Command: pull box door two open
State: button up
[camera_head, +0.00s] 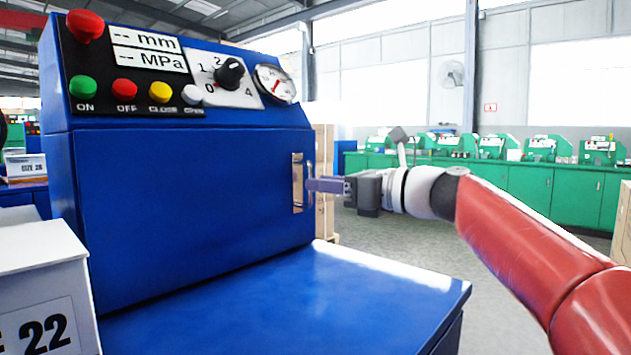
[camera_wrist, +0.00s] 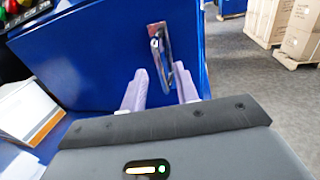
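The blue box door (camera_head: 190,205) is the flat front of the blue machine and looks closed. A metal handle (camera_head: 309,184) on a tan plate (camera_head: 297,182) sits near its right edge. My gripper (camera_head: 312,185) is at the handle from the right. In the wrist view the door (camera_wrist: 105,50) fills the upper middle, and the handle (camera_wrist: 160,52) stands upright just beyond my two fingers. The fingers of my gripper (camera_wrist: 158,80) are spread apart with the lower end of the handle between or just ahead of them. I cannot tell if they touch it.
A control panel (camera_head: 140,70) with buttons and a gauge is above the door. A blue ledge (camera_head: 290,310) juts out below it. A white box marked 22 (camera_head: 40,285) stands at lower left. Cartons (camera_wrist: 295,30) stand on the floor at right. Green machines (camera_head: 490,165) line the back.

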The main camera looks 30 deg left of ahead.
jog(key=shift+w+a, duration=0.1)
jog(key=shift+a, duration=0.95)
jog(key=shift+c, duration=0.2)
grip_shut()
